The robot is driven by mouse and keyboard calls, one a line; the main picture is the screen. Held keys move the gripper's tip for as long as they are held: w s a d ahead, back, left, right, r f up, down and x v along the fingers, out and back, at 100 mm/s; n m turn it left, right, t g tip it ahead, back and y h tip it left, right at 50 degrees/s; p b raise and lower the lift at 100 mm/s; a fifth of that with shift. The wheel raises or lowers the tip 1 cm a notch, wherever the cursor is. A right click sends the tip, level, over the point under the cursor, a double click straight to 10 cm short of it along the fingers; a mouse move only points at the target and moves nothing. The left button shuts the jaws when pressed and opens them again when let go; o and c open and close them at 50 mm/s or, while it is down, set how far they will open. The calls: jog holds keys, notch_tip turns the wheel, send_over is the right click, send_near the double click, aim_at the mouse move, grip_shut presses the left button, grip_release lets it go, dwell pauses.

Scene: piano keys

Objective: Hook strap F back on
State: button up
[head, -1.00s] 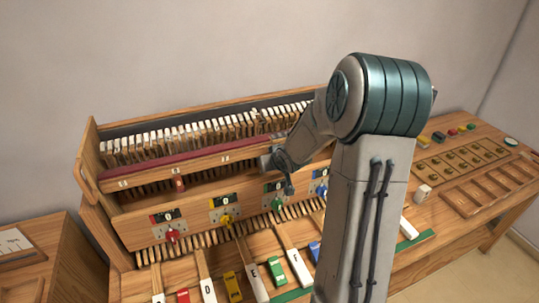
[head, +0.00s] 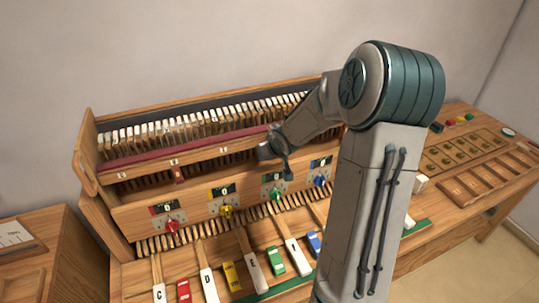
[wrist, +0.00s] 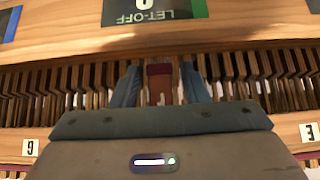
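In the wrist view, a dark red strap (wrist: 158,84) with a pale mark at its near end shows between the two blue fingers of my gripper (wrist: 160,86). Narrow gaps show on both sides of it, so the fingers look open around it. Labels G and E flank my gripper; any F label is hidden behind my gripper body. In the head view, my gripper (head: 288,174) is at the wooden rail (head: 205,162), above the green knob (head: 276,194). The strap between the fingers cannot be made out there. Whether it is hooked cannot be told.
Another red tab (head: 179,175) hangs from the rail to the left. A knob panel (head: 195,211), marked LET-OFF in the wrist view, lies close by. Loose keys and coloured blocks cover the front bench. A wooden tray (head: 485,186) lies at the right.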

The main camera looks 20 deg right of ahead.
dwell(0.3)
jog(key=v, duration=1.3)
jog(key=shift+s+r, duration=0.2)
jog(key=shift+r, duration=0.1)
dwell(0.8)
dwell(0.5)
jog(key=shift+f, duration=0.1)
jog(key=s+a+f+g+h+b, duration=0.2)
jog(key=s+a+f+g+b, duration=0.25)
jog(key=f, duration=0.45)
jog(key=s+a+r+y+b, duration=0.1)
jog(key=s+a, duration=0.3)
jog(key=s, duration=0.4)
jog(key=s+a+r+y+b, duration=0.1)
jog(key=s+a+r, duration=0.3)
jog(key=s, duration=0.4)
jog(key=shift+s, duration=0.25)
